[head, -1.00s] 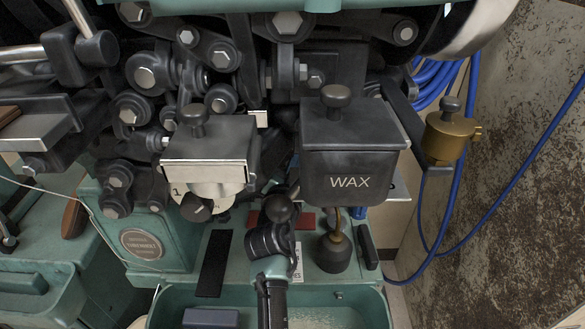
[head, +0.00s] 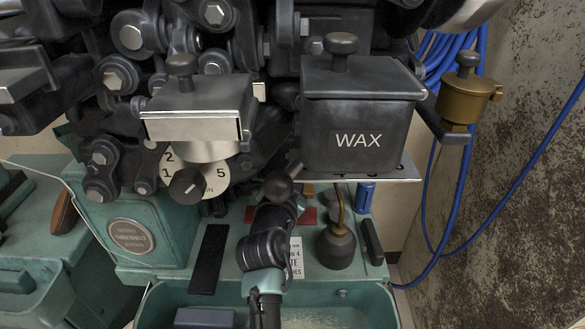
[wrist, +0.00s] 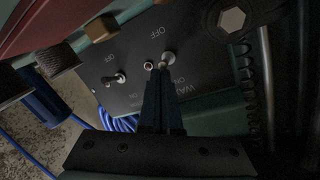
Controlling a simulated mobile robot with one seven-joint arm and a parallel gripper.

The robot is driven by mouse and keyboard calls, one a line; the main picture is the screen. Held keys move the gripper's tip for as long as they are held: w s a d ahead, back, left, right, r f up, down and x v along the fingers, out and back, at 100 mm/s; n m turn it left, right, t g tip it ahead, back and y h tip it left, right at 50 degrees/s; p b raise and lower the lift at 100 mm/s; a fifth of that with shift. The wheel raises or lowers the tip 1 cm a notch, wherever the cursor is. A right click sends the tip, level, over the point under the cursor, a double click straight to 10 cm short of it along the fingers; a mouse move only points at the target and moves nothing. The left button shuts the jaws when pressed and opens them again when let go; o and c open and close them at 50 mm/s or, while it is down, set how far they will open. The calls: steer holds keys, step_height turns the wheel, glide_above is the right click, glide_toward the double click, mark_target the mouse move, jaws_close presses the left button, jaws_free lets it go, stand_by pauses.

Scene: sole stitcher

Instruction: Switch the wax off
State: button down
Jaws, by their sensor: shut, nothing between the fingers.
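A dark switch panel (wrist: 130,55) fills the upper middle of the wrist view. It carries two metal toggle switches with OFF and ON marks. The right-hand wax toggle (wrist: 168,57) has a partly hidden label starting "WA" beside it. My gripper (wrist: 161,72) is shut and empty, with its fingertips at this toggle, overlapping its lower side in the picture. I cannot tell whether they touch it, or which way its lever is set. The other toggle (wrist: 118,78) is to the left. In the head view, my gripper and the panel are not visible; the black box marked WAX (head: 365,130) is.
A numbered dial (head: 195,185) hangs left of the WAX box. A brass pot (head: 468,100) and blue cables (head: 430,200) are at the right. In the wrist view, a large bolt (wrist: 232,19) and a knurled knob (wrist: 57,57) flank the panel closely.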

steer(key=p+v, duration=0.1)
steer(key=v, duration=1.2)
steer(key=shift+f, duration=0.1)
stand_by(0.4)
